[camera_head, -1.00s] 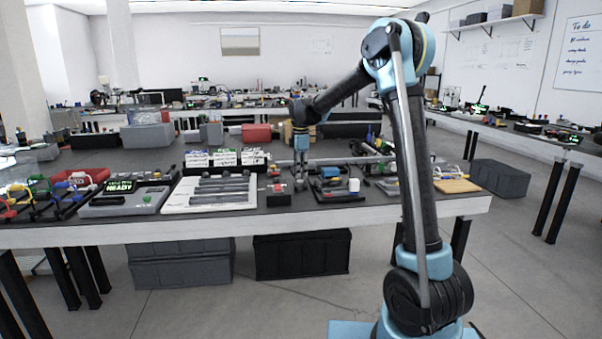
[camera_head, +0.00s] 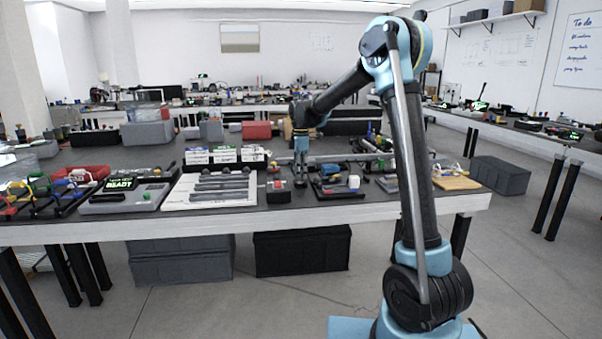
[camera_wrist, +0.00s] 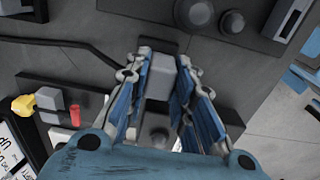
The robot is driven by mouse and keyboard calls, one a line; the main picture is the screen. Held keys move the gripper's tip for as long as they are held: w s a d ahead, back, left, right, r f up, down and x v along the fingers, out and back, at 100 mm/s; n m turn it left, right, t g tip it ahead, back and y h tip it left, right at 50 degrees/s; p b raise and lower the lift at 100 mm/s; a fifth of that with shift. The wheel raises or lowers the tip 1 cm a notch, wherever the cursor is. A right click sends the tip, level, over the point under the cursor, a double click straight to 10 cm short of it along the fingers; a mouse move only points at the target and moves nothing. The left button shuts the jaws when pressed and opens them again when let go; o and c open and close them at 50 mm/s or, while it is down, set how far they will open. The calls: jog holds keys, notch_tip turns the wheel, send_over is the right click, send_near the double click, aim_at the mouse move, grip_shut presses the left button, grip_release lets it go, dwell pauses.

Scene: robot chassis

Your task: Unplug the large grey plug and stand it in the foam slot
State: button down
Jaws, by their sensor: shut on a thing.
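The large grey plug (camera_wrist: 161,76) is a plain grey block between the blue-lined fingers of my gripper (camera_wrist: 164,68) in the wrist view. My gripper is shut on it. A black cable (camera_wrist: 70,45) runs in from the left toward the plug. In the head view my gripper (camera_head: 300,181) points straight down, low over the front of the workbench (camera_head: 120,228); the plug is too small to make out there. Whether the plug is still seated in a socket is hidden by the fingers. I cannot pick out the foam slot with certainty.
In the wrist view, small yellow (camera_wrist: 23,105) and red (camera_wrist: 75,115) pieces lie at the left, and round dark knobs (camera_wrist: 195,14) at the top. In the head view, a white rack with dark bars (camera_head: 212,203) stands left of my gripper, a wooden board (camera_head: 456,183) to the right.

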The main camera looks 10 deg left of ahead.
jog(key=shift+f, duration=0.3)
jog(key=c, duration=1.3)
grip_release()
notch_tip(320, 180, up, 12)
